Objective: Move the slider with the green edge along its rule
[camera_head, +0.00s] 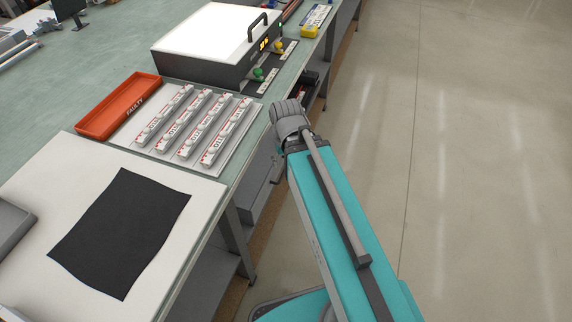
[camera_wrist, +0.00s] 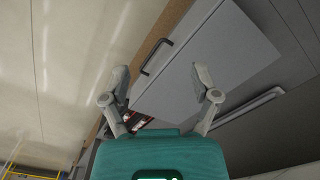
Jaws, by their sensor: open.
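A small green-topped part (camera_head: 258,73) stands on the dark front panel of the lightbox, beside a pale marked strip (camera_head: 268,81). I take it for the green-edged slider, but it is too small to be sure. A yellow-topped part (camera_head: 278,46) stands farther back on the same panel. My gripper (camera_wrist: 160,76) is open and empty in the wrist view, its two fingers spread apart. It faces the grey cabinet under the bench. In the head view my wrist is beside the bench edge, nearer than the lightbox; the fingers are mostly hidden. The slider is not seen in the wrist view.
The lightbox (camera_head: 205,38) has a black handle and lit amber digits. A rack of several labelled white pieces (camera_head: 240,146), an orange tray (camera_head: 84,126) and a black cloth (camera_head: 123,232) lie nearer. A grey cabinet (camera_wrist: 210,60) has a dark handle. Floor right is clear.

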